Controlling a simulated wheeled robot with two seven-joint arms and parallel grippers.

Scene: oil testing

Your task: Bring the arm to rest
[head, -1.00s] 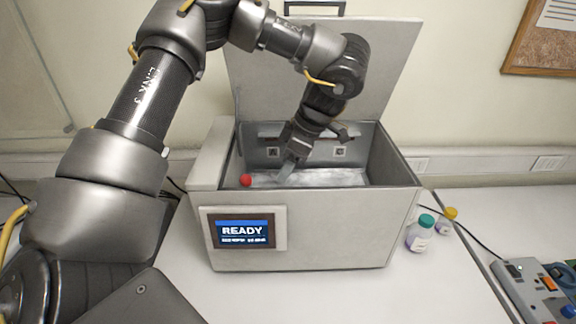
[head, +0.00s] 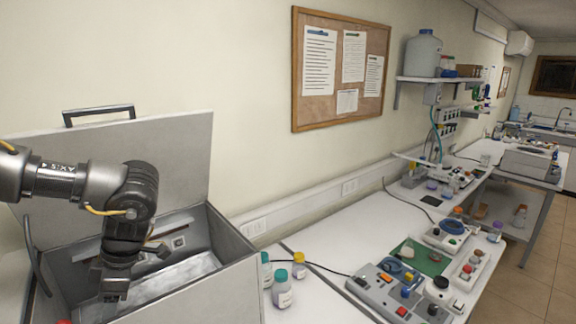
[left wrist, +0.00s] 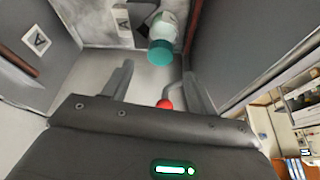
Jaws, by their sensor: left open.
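My left arm comes in from the left in the head view and reaches down into the open grey box (head: 225,285). Its left gripper (head: 113,292) is low inside the box. In the left wrist view the left gripper (left wrist: 157,72) is open, its two fingers apart. A bottle with a teal cap (left wrist: 160,52) lies in line with the gap between them, beyond the fingertips and apart from them. It is inside the box; the head view does not show it. My right gripper is in neither view.
The box's raised lid (head: 120,165) stands behind the arm. A red ball-like knob (left wrist: 164,104) shows below the bottle. Right of the box stand a teal-capped bottle (head: 282,292) and a yellow-capped bottle (head: 299,268). A grey control unit (head: 385,292) lies further right on the white bench.

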